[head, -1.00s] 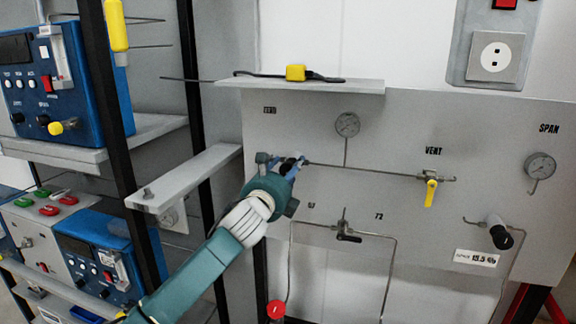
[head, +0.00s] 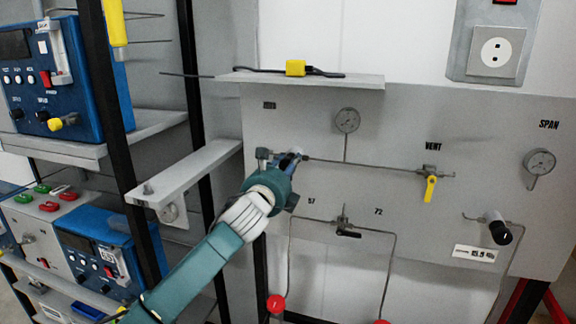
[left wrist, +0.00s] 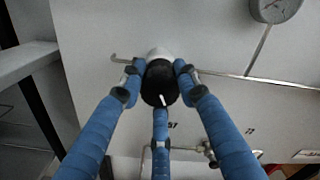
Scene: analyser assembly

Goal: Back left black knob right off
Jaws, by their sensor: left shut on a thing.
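The black knob (left wrist: 160,84), with a white mark on its face, sits on a pale stem at the left part of the grey panel. In the left wrist view the blue fingers of my left gripper (left wrist: 160,80) close around it from the left, the right and below. In the head view my left gripper (head: 289,160) reaches the panel's left end and hides most of the knob. My right gripper is not in view.
A shelf (head: 310,80) with a yellow block juts out above the gripper. A metal bracket (head: 185,174) projects at its left. A gauge (head: 347,120), a yellow vent lever (head: 430,188), a black lever valve (head: 347,233) and another black knob (head: 500,232) are to the right.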

